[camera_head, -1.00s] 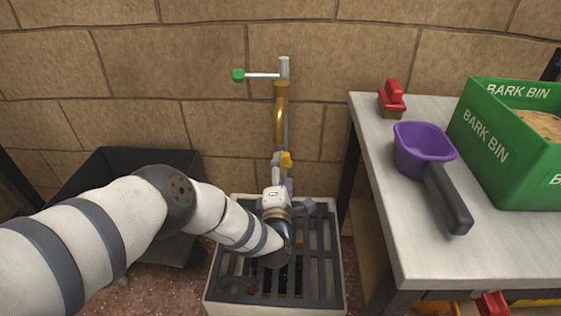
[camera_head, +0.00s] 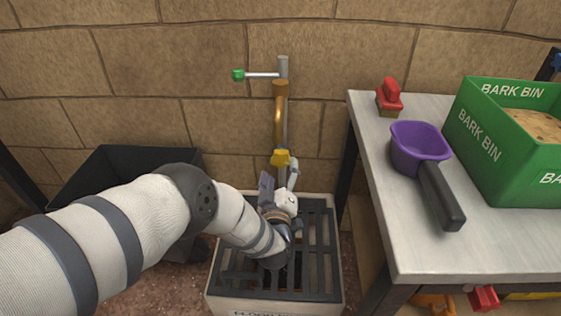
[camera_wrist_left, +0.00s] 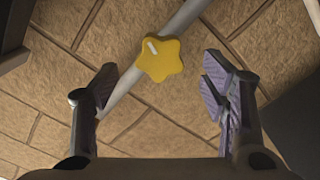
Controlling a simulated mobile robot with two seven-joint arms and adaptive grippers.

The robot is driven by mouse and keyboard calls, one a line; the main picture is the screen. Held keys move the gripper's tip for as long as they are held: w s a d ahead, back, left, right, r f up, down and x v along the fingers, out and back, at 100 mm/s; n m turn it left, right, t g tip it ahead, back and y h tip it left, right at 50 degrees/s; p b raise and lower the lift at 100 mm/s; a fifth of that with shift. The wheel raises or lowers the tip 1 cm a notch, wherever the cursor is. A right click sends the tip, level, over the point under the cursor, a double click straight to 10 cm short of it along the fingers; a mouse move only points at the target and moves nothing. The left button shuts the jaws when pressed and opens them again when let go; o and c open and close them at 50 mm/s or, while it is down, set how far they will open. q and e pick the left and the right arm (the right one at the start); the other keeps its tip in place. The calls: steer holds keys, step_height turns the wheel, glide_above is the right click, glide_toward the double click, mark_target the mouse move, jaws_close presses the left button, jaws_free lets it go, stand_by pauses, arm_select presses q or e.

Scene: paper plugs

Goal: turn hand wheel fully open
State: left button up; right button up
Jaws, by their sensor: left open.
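The hand wheel (camera_head: 281,158) is a small yellow star-shaped knob on the vertical pipe by the stone wall, above the floor drain. In the left wrist view the yellow wheel (camera_wrist_left: 160,59) shows whole, with the grey pipe passing behind it. My left gripper (camera_head: 278,183) is just below the wheel in the head view. In the left wrist view my left gripper (camera_wrist_left: 158,92) is open, its purple-padded fingers on either side, the wheel between and a little beyond the tips. I see no contact. My right gripper is not in view.
A grated floor drain (camera_head: 323,240) lies under the arm. A dark bin (camera_head: 125,160) stands at left. A grey table (camera_head: 425,245) at right holds a purple scoop (camera_head: 420,148), a red-handled brush (camera_head: 389,96) and a green bark bin (camera_head: 485,138). A green-tipped lever (camera_head: 239,75) sits higher on the pipe.

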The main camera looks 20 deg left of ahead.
mark_target(281, 161)
arm_select(q)
steer(key=shift+w+a+f+b, duration=0.15)
steer(key=shift+w+a+b, duration=0.05)
steer(key=shift+w+b, duration=0.35)
steer(key=shift+b+x, duration=0.75)
steer(key=shift+x, duration=0.65)
steer(key=c, duration=1.1)
steer(key=shift+c, duration=0.2)
